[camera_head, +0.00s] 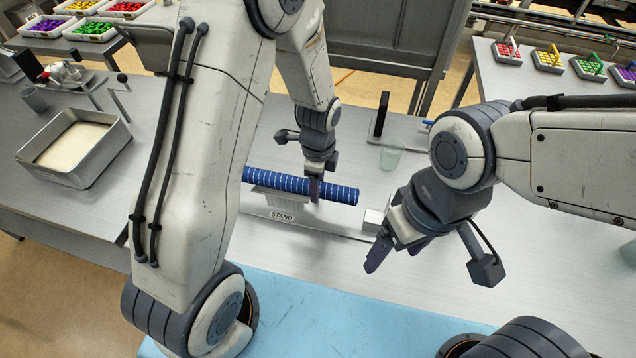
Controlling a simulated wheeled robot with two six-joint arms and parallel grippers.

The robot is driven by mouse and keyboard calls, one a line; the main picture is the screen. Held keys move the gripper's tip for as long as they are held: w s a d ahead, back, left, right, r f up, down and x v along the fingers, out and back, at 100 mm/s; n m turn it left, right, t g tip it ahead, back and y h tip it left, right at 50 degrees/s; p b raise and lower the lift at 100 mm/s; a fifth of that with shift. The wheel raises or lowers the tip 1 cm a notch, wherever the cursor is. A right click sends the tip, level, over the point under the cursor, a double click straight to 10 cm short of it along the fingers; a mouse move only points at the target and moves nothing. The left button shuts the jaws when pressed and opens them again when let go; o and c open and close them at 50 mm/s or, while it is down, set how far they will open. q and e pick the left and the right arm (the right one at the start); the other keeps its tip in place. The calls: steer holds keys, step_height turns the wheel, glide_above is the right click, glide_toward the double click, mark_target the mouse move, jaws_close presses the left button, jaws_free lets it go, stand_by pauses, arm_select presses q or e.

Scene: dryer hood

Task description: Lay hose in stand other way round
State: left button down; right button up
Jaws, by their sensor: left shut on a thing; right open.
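The blue hose (336,192), with white marks along it, lies level across the grey stand (282,205), which carries a "STAND" label on its base. The hose's left end is hidden behind my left arm. My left gripper (315,190) is shut on the hose, right of the stand's ribbed cradle. I cannot tell whether the hose rests on the cradle or is just above it. My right gripper (378,250) is open and empty, to the right of and nearer than the hose's right end, beside a small light block (372,220).
A clear cup (390,155) and a dark upright plate (381,115) stand behind the hose. A metal tray (75,150) is at the left. Trays of coloured pieces (548,60) sit at the back right. A blue mat (330,318) covers the front edge.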

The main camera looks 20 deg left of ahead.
arm_select(q)
steer(key=shift+f+b, duration=0.35)
steer(key=shift+f, duration=0.1)
stand_by(0.6)
steer(key=c, duration=0.7)
jaws_free()
steer(key=shift+o, duration=0.3)
steer(key=shift+o, duration=0.5)
steer(key=o, duration=0.5)
steer(key=shift+o, duration=0.2)
steer(key=shift+w+r, duration=0.1)
steer(key=shift+w, duration=0.05)
